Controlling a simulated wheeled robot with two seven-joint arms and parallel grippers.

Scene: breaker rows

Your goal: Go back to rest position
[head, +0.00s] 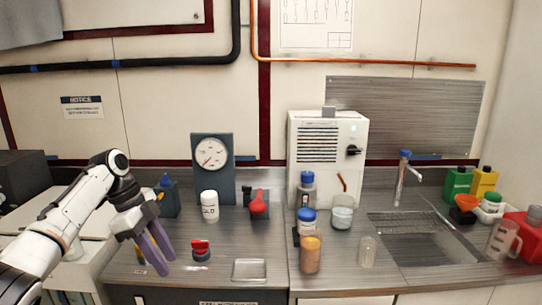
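My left gripper (168,264) hangs at the end of my white and black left arm, over the left part of the steel counter (225,290). Its two purple fingers point down and to the right, with a gap between them and nothing held. A red and dark knob-like object (201,250) stands just right of the fingertips, apart from them. My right arm and gripper are not in view.
A white jar (209,207), a gauge panel (212,165) and a red flask (258,203) stand behind. A shallow metal tray (249,270) lies at the front. An amber jar (310,254), clear beaker (367,252), white cabinet (318,135) and sink (425,240) are farther right.

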